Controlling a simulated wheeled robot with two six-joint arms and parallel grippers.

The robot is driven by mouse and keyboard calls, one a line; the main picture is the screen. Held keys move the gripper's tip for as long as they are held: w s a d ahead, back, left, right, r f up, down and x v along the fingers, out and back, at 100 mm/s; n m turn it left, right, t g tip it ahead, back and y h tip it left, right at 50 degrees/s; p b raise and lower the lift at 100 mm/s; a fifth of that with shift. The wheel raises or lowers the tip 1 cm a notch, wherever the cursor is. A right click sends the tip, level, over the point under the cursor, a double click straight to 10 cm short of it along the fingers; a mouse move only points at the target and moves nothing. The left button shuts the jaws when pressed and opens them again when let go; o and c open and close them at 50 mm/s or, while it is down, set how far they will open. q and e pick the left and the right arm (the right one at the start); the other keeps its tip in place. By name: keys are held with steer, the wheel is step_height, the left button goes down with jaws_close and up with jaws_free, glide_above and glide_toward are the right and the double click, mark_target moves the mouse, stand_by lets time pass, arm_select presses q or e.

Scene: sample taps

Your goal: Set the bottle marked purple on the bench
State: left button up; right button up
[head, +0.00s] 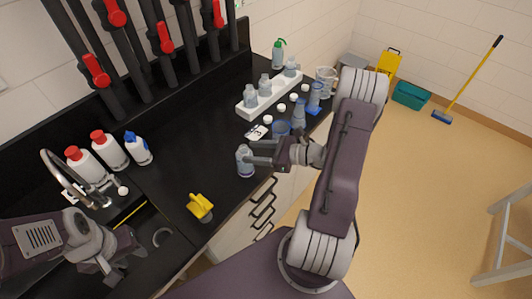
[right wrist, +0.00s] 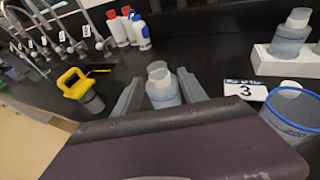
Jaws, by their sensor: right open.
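A small clear bottle with a purplish band (head: 245,162) stands upright on the black bench (head: 185,165) near its front edge. It also shows in the right wrist view (right wrist: 163,88), between the two fingers of my right gripper (head: 257,154). That gripper is open around the bottle, with a finger on either side; I cannot tell whether they touch it. Other clear bottles (head: 264,84) stand in a white rack (head: 245,108) at the back. My left gripper (head: 108,268) is low over the sink area; its jaws are not clear.
A card marked 3 (right wrist: 245,90) and a blue-rimmed beaker (right wrist: 291,112) are beside the right gripper. Loose white caps (head: 267,119) lie by the rack. A yellow-handled object (head: 200,205) is near the front edge. Red-capped bottles (head: 83,166) stand by the sink tap (head: 62,168).

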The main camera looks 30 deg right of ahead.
steer(key=v, duration=0.5)
steer(key=s+a+n+g+h, duration=0.4)
steer(key=a+n+g+h, duration=0.1)
steer(key=n, duration=0.8)
steer(key=s+a+f+n+g+h, duration=0.1)
steer(key=s+a+n+g+h, duration=0.3)
steer(key=n, duration=1)
steer(key=shift+s+a+f+g+h, duration=0.25)
steer(key=shift+s+a+g+h, duration=0.15)
steer(key=shift+s, duration=0.05)
